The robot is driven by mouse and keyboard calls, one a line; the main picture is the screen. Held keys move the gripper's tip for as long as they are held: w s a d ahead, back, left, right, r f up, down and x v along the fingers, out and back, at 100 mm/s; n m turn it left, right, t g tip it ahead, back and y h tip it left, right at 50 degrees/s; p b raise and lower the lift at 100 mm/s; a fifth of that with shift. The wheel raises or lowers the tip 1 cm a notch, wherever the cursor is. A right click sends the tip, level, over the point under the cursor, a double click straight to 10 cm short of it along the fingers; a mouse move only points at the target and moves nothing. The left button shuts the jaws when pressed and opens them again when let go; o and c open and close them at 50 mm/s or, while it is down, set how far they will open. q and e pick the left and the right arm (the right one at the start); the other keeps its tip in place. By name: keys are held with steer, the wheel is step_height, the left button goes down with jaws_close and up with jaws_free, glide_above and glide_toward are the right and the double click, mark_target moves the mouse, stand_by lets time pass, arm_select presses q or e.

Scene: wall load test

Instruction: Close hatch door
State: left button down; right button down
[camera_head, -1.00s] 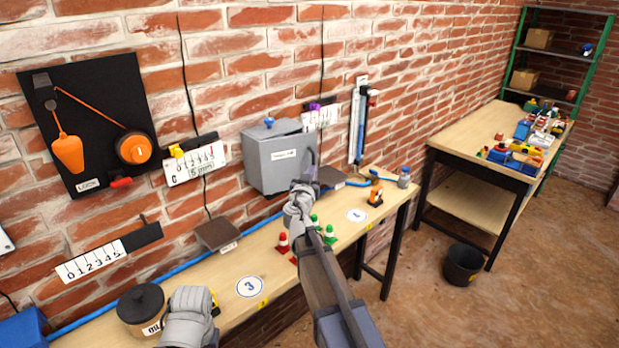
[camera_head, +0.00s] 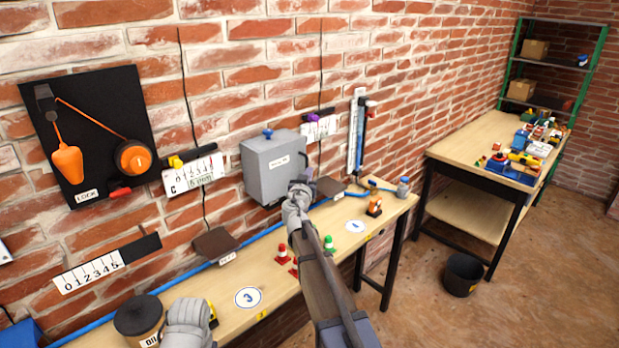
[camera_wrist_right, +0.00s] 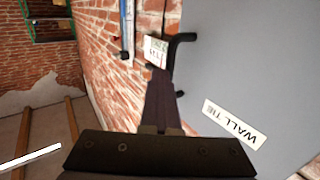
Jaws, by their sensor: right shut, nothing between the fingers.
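The hatch is a grey wall box (camera_head: 272,165) with a blue knob on top and a white label on its front door. In the head view the door looks flush with the box or nearly so. In the right wrist view the grey door panel (camera_wrist_right: 240,60) fills the right side, with a "WALL TIE" label and a black handle (camera_wrist_right: 178,50). My right gripper (camera_head: 302,188) is shut and empty at the door's right edge; I cannot tell if it touches. My left gripper (camera_head: 188,322) is low at the left, by a dark-lidded jar; its fingers are unclear.
A wooden bench (camera_head: 285,265) below carries red and green cones (camera_head: 329,243), an orange item (camera_head: 374,205) and a blue-capped jar (camera_head: 403,187). A blue hose runs along the wall. A second table (camera_head: 470,150) with toys and a black bucket (camera_head: 463,275) stand right.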

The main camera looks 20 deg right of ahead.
steer(key=shift+w+r, duration=0.1)
steer(key=shift+w, duration=0.05)
steer(key=s+a, duration=0.3)
steer(key=s, duration=1.1)
steer(key=shift+a, duration=0.15)
steer(key=s+a+f+n+g+y, duration=0.35)
steer(key=s+a+f+g, duration=0.55)
steer(key=s+a+f, duration=0.6)
steer(key=s+a+f+n+g+y, duration=0.2)
steer(key=s+a+f+n+g, duration=0.1)
steer(key=s+a, duration=0.3)
steer(key=s+a+f+n+g+y, duration=0.3)
steer(key=s+a+n, duration=0.1)
steer(key=s+a, duration=0.2)
steer(key=shift+s+a+f, duration=0.3)
